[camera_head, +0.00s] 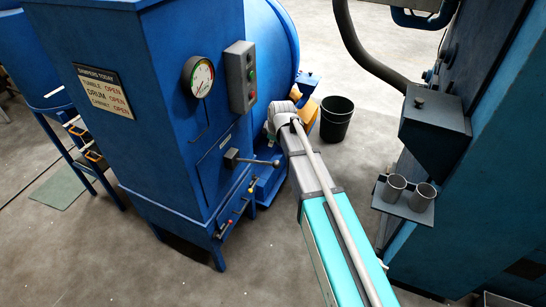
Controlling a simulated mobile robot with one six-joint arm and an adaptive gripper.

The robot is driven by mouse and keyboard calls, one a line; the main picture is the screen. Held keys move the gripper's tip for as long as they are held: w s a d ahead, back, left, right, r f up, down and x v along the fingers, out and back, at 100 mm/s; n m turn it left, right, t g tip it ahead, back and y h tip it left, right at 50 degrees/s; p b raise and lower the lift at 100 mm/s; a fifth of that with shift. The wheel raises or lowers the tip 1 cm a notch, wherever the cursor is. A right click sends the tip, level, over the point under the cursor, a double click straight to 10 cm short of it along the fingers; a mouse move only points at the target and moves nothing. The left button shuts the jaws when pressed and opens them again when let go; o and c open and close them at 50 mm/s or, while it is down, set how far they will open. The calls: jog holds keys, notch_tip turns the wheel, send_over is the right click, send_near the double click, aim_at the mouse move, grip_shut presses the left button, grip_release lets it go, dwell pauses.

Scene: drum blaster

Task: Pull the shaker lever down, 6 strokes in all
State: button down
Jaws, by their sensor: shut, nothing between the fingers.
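The lever (254,161) is a dark bar on a pivot on the front of the blue cabinet (100,40). It sticks out about level to the right, with its knobbed tip just left of my arm. A small label plate is above it; its text is too small to read. My arm reaches up from the bottom right, and its grey wrist is above and to the right of the lever tip. My gripper itself cannot be made out; the wrist and arm seem to hide it. No contact with the lever shows.
A round gauge (199,77) and a button box (241,76) are above the lever. Small coloured handles (229,223) are below it. A black bucket (336,118) stands behind my arm. A shelf with two cups (408,205) juts out at right. Floor between is open.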

jog(key=shift+f, duration=0.15)
dwell(0.3)
jog(key=b, duration=1)
send_over(271, 164)
jog(key=s+a, duration=0.1)
jog(key=s, duration=0.1)
notch_tip(271, 164, down, 9)
jog(key=shift+w+d+f+b, duration=0.2)
jog(key=shift+d+f+b, duration=0.3)
jog(key=shift+f+b, duration=0.3)
jog(key=shift+w+d+f+b, duration=0.2)
jog(key=shift+d+f+b, duration=0.35)
jog(key=shift+f, duration=0.3)
jog(key=shift+a+f, duration=0.15)
jog(key=shift+a, duration=0.05)
